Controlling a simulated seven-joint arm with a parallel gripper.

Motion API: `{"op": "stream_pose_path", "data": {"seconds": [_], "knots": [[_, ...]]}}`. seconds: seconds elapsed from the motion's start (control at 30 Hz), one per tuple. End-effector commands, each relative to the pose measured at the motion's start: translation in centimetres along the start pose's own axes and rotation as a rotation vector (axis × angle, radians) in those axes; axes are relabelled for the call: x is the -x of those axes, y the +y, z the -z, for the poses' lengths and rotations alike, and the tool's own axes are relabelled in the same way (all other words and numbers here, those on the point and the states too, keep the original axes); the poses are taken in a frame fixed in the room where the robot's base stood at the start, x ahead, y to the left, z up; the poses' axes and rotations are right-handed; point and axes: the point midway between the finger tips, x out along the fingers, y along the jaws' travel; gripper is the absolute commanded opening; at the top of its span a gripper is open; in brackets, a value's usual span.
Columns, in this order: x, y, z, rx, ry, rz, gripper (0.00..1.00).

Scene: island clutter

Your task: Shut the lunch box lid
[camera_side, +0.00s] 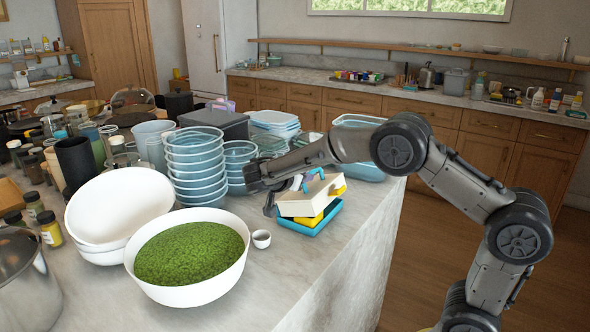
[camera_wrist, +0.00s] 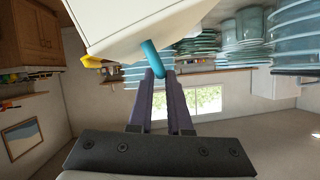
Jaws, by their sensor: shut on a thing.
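The lunch box stands near the counter's edge in the side view. Its blue base (camera_side: 312,228) lies flat, with yellow parts (camera_side: 302,221) showing above it. A cream lid-like part (camera_side: 308,203) sits over them, tilted, with a gap along the near side. My gripper (camera_side: 309,180) is at the top of the cream part. In the wrist view my gripper's purple fingers (camera_wrist: 160,75) are shut on a teal handle (camera_wrist: 153,55) next to the cream surface (camera_wrist: 140,20). The box's far side is hidden.
Stacked blue-tinted bowls (camera_side: 195,165) stand close left of the box. Bare counter (camera_side: 340,260) lies to the right, ending at an edge.

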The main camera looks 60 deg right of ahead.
Motion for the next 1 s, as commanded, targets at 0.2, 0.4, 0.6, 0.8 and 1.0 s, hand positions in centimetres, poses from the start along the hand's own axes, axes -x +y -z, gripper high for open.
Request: {"op": "stream_pose_path", "data": {"seconds": [0.2,0.4,0.6,0.8,1.0], "knots": [[-0.5,1.7,-1.0,0.005,-0.002,0.000,0.00],[-0.8,2.8,-1.6,0.003,0.001,0.000,0.00],[-0.8,2.9,-1.7,0.001,0.002,0.001,0.00],[-0.8,2.9,-1.6,0.000,0.003,0.002,0.46],[-0.8,2.9,-1.6,-0.001,0.002,0.003,0.46]]}}
